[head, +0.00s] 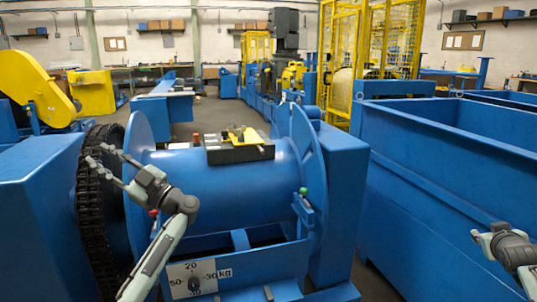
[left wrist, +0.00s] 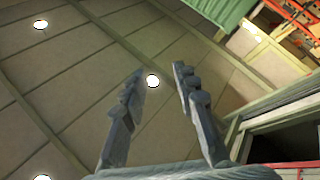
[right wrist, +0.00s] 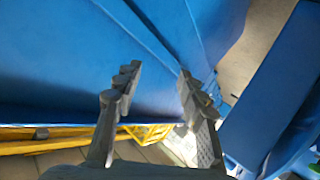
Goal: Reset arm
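My left gripper (head: 106,166) is in front of the black chain (head: 90,205) at the left of the blue drum machine (head: 215,190) in the head view. In the left wrist view its two fingers (left wrist: 158,90) stand apart with nothing between them, pointing toward the ceiling. I cannot tell whether it touches the chain. My right gripper (head: 482,236) is at the right edge of the head view, in front of the large blue bin (head: 440,170). In the right wrist view its fingers (right wrist: 158,85) are apart and empty, with blue metal surfaces beyond them.
A dark tray (head: 240,152) with a yellow tool (head: 247,138) sits on top of the drum. A weight dial plate (head: 198,277) is at the drum's front. A yellow cage (head: 400,40) stands behind.

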